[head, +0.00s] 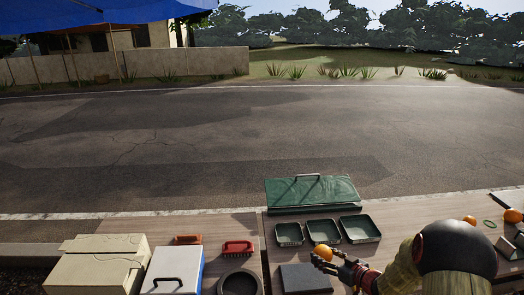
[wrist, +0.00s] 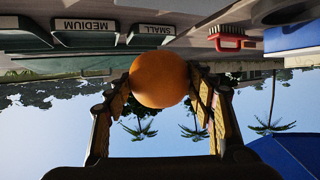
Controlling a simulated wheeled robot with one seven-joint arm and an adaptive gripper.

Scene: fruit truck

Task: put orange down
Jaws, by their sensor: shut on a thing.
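An orange (head: 323,252) is held between the two fingers of my gripper (head: 330,265), in front of the green trays. In the wrist view the orange (wrist: 159,79) sits between both fingertips, and the picture is upside down. Three small green trays stand in a row: left (head: 289,234), middle (head: 321,231) and right (head: 360,229). In the wrist view, labels reading MEDIUM (wrist: 86,25) and SMALL (wrist: 156,29) show on trays. Whether the orange overlaps a tray or is in front of it is hard to tell in the head view.
A green lidded box (head: 312,194) stands behind the trays. A dark grey block (head: 305,278) lies in front. A red brush (head: 237,247), a dark round bowl (head: 239,283) and a white-blue cooler (head: 172,271) are left. More oranges (head: 512,215) lie at the right.

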